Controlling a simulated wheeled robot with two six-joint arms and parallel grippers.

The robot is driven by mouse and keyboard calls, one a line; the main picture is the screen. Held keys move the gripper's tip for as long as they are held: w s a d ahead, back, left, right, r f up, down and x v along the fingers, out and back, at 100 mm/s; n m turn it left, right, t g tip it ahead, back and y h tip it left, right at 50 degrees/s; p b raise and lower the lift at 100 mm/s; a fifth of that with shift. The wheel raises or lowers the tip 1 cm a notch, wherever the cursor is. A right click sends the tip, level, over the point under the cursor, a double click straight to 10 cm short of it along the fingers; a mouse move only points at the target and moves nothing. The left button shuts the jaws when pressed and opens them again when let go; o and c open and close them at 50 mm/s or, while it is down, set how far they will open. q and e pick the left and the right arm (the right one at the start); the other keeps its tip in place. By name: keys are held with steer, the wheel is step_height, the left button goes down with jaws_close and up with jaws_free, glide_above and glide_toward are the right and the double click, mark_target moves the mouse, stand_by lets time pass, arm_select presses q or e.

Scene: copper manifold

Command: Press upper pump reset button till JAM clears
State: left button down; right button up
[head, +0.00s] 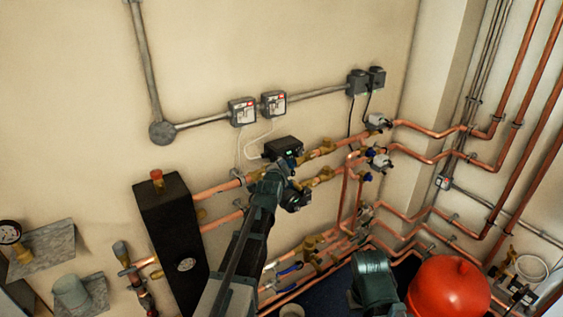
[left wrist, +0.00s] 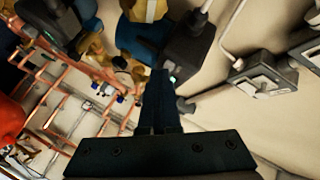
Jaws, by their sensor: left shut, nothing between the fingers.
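The upper pump (head: 283,147) is a dark box on the upper copper pipe, with a small green light on its face. In the left wrist view its dark housing (left wrist: 188,45) is just beyond my fingertips, and a green light shows beside them. My left gripper (head: 280,167) reaches up to the pump from below and covers its lower part. In the left wrist view its fingers (left wrist: 160,72) are shut with nothing between them. The fingertips are at or very near the pump face; I cannot tell if they touch. The reset button is hidden and any display text is too small to read.
A second, lower pump (head: 295,197) sits just below and right of my left gripper. Two grey switch boxes (head: 257,108) are on the wall above. A black tank (head: 170,228) stands left, and a red vessel (head: 448,287) lower right. Copper pipes crowd the right.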

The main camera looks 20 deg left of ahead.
arm_select(q)
steer(key=shift+s+d, duration=0.55)
steer(key=shift+d, duration=0.15)
steer(key=shift+s+d, duration=0.8)
steer(key=shift+d, duration=0.2)
steer(key=shift+s+d, duration=0.75)
steer(key=shift+d, duration=0.2)
